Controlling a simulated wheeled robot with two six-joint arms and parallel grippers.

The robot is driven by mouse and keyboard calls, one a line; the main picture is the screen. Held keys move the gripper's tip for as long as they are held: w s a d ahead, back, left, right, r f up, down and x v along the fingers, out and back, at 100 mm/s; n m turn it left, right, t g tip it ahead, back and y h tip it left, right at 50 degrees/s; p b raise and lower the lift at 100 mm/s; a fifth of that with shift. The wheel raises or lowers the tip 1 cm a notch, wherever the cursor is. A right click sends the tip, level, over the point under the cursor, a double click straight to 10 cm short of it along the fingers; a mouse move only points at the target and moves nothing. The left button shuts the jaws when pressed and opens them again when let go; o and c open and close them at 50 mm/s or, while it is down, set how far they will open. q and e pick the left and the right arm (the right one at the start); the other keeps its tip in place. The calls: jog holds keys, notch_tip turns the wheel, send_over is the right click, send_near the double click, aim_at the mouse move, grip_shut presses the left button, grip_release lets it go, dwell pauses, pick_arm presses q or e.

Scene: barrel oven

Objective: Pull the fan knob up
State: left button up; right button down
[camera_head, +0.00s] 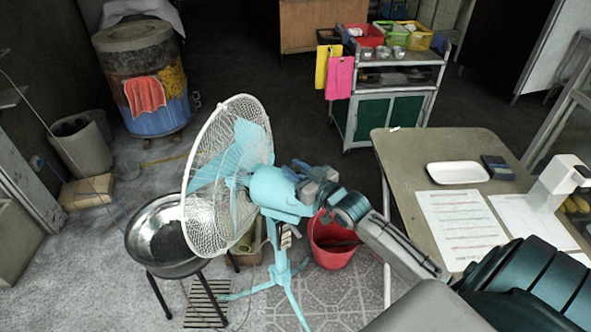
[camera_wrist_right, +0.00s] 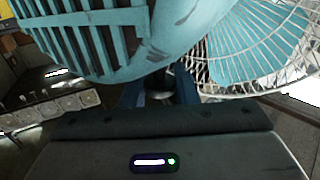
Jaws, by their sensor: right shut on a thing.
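The turquoise standing fan (camera_head: 275,188) has a white wire cage and faces left. Its motor housing also fills the upper part of the right wrist view (camera_wrist_right: 185,40). My right gripper (camera_head: 303,176) is at the top rear of the housing. In the right wrist view its two blue fingers (camera_wrist_right: 158,90) reach to the housing and are shut on a small dark part between them, the fan knob (camera_wrist_right: 158,82). Most of the knob is hidden by the fingers and the housing. My left gripper is not in view.
A table (camera_head: 405,160) with a white tray (camera_head: 457,173) and papers is at the right. A red bucket (camera_head: 330,245) stands behind the fan stand. A metal wok (camera_head: 150,240) on legs is at the left. A barrel oven (camera_head: 140,75) stands at the back left.

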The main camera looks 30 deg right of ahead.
jog(key=shift+w+r, duration=0.1)
jog(key=shift+r, duration=0.1)
jog(key=c, duration=1.1)
grip_release()
jog(key=shift+r, duration=0.1)
jog(key=shift+c, duration=0.2)
